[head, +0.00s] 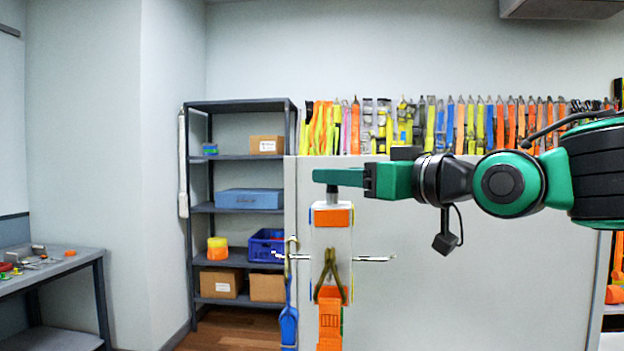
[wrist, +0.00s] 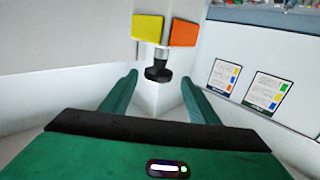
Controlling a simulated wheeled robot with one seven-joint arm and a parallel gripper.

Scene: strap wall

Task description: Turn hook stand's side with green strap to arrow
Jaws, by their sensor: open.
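The hook stand is a white upright post (head: 331,242) in the head view, with an orange plate (head: 332,217) facing me and thin blue and yellow plate edges at its sides. An orange strap (head: 330,318) with an olive loop hangs on the front; a blue strap (head: 289,325) hangs at the left hook. I cannot make out a green strap or an arrow. My gripper (head: 320,176) is level at the post's top. In the wrist view its open fingers (wrist: 159,78) lie either side of the black knob (wrist: 158,73); contact is not visible. Yellow (wrist: 147,27) and orange plates show there.
A grey panel (head: 450,260) stands behind and right of the stand, with many straps (head: 480,125) hanging above it. Shelves (head: 235,157) with boxes are behind left, and a workbench (head: 45,270) is at far left. Two cards (wrist: 224,77) show in the wrist view.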

